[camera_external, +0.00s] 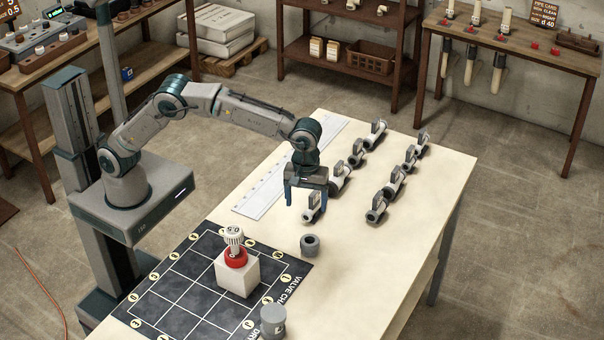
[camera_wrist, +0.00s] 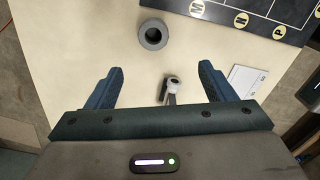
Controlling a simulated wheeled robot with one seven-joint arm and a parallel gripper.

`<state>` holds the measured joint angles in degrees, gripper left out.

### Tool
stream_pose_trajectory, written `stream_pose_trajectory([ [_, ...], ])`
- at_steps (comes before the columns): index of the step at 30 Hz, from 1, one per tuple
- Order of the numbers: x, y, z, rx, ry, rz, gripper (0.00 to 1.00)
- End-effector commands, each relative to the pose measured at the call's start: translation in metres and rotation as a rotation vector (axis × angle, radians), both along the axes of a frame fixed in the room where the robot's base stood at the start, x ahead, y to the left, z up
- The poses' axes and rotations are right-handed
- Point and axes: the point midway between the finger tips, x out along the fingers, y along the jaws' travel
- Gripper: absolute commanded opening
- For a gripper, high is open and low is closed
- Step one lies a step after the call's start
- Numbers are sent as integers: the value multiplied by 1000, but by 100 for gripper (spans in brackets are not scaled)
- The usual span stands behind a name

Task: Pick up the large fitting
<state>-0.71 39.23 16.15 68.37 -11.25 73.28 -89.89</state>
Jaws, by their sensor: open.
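Which piece is the large fitting is not certain from the pictures. A dark grey ring-shaped fitting (camera_external: 310,247) stands on the table beside the chart; it shows in the wrist view with its round opening up (camera_wrist: 144,36). A wider grey cylinder (camera_external: 273,322) stands at the chart's lower right edge. My gripper (camera_external: 307,203) is open and empty, pointing down above the table, behind the ring-shaped fitting. In the wrist view, a small white and grey valve piece (camera_wrist: 173,84) shows between my open fingers (camera_wrist: 160,82), apart from both.
Several similar valve pieces (camera_external: 376,208) lie in rows on the table. A white block (camera_external: 238,279) with a red collar and white knob stands on the black chart (camera_external: 180,322). A white marked strip (camera_external: 262,199) lies along the left edge.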

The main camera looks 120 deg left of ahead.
Motion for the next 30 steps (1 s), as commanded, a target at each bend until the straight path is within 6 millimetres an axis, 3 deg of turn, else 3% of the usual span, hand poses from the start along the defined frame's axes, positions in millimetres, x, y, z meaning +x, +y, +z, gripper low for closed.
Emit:
stream_pose_trajectory([
  [6, 13, 4, -19, 8, 14, 79, 76],
  [18, 13, 3, -88, 8, 15, 80, 76],
  [26, 13, 2, -108, 8, 15, 78, 76],
  [30, 13, 0, -129, 8, 17, 79, 76],
])
